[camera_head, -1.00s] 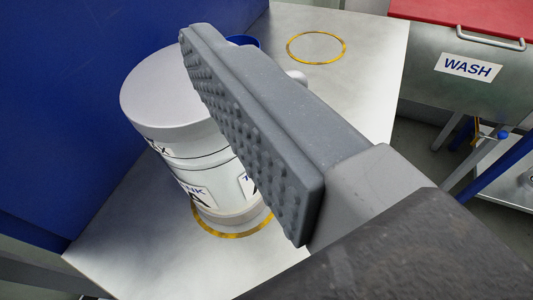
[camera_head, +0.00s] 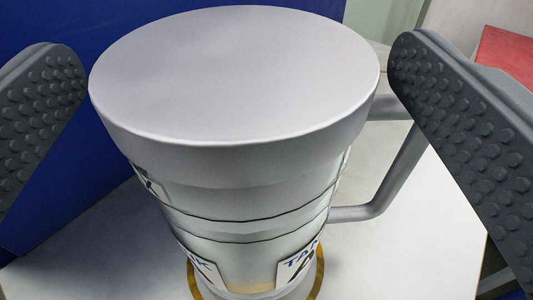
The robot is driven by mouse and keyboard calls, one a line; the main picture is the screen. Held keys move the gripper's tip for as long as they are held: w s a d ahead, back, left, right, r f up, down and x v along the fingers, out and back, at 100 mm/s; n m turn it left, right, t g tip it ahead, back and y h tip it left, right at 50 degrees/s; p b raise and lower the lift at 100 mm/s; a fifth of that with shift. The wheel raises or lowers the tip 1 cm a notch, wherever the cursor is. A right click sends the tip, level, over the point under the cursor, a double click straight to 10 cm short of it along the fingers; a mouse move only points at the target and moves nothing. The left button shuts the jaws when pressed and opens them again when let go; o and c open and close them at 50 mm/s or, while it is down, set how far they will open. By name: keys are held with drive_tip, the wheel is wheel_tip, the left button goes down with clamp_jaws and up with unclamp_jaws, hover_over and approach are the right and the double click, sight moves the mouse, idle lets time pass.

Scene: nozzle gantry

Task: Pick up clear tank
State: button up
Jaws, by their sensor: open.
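The clear tank (camera_head: 250,190) stands upright on the metal table, with a wide grey lid (camera_head: 235,75), dark bands around its see-through wall, and labels with partly readable "TANK" lettering. Its grey handle (camera_head: 385,195) sticks out on the right. The tank's base is within a yellow ring marked on the table. My gripper (camera_head: 238,120) is open, with one studded grey pad at the left edge and one at the right. The tank shows between the pads, with a visible gap on the left. The right pad overlaps the handle's outer side in the picture; I cannot tell whether they touch.
The metal table (camera_head: 420,235) has bare surface to the right of the tank. A blue wall or panel (camera_head: 70,190) rises close behind and to the left. A piece of a red lid (camera_head: 508,60) shows at the upper right.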

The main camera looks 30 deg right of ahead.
drive_tip(key=shift+x, duration=1.2)
clamp_jaws()
drive_tip(key=shift+r, duration=0.1)
